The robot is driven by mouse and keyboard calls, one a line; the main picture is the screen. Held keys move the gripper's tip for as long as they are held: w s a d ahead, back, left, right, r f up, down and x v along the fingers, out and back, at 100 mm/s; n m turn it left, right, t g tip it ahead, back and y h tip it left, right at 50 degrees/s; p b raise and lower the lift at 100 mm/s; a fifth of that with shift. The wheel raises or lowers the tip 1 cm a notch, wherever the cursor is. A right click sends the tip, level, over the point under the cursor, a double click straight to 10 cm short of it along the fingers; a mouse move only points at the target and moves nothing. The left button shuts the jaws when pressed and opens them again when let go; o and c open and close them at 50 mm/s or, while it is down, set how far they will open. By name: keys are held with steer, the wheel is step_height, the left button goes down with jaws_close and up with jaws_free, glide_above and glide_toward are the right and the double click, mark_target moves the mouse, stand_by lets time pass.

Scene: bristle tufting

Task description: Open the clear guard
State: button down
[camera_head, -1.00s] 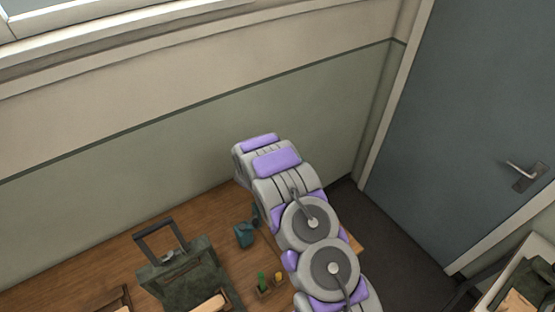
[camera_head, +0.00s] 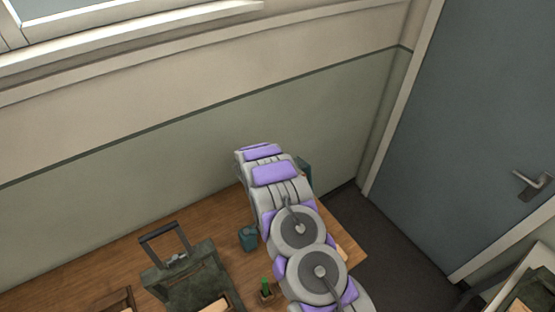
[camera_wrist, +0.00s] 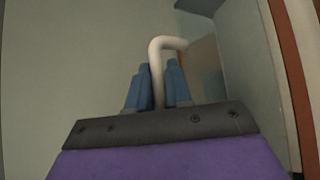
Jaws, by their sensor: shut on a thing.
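In the wrist view, my gripper (camera_wrist: 158,82) has its two blue fingers on either side of a cream bent rod (camera_wrist: 157,62), and it is shut on this rod. The rod bends to the right at its top and reaches toward a brownish, see-through-looking panel (camera_wrist: 206,68), which may be the clear guard. I cannot tell how far the panel is open. In the head view, my own grey and purple arm hides the gripper and the rod. A teal part (camera_head: 304,168) shows just right of the arm's far end; I cannot tell what it belongs to.
A wooden table (camera_head: 90,272) runs along the wall. On it are a dark green case with a black handle (camera_head: 188,280), a teal cup (camera_head: 248,238) and a small potted cactus (camera_head: 266,290). A grey door (camera_head: 480,130) stands at the right.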

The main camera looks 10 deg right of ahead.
steer(key=shift+a, duration=0.1)
steer(key=c, duration=1.2)
jaws_free()
steer(key=shift+a, duration=0.15)
steer(key=shift+o, duration=0.2)
steer(key=b+v, duration=0.2)
steer(key=v, duration=1.5)
steer(key=shift+s+a+r, duration=0.1)
steer(key=shift+r, duration=0.05)
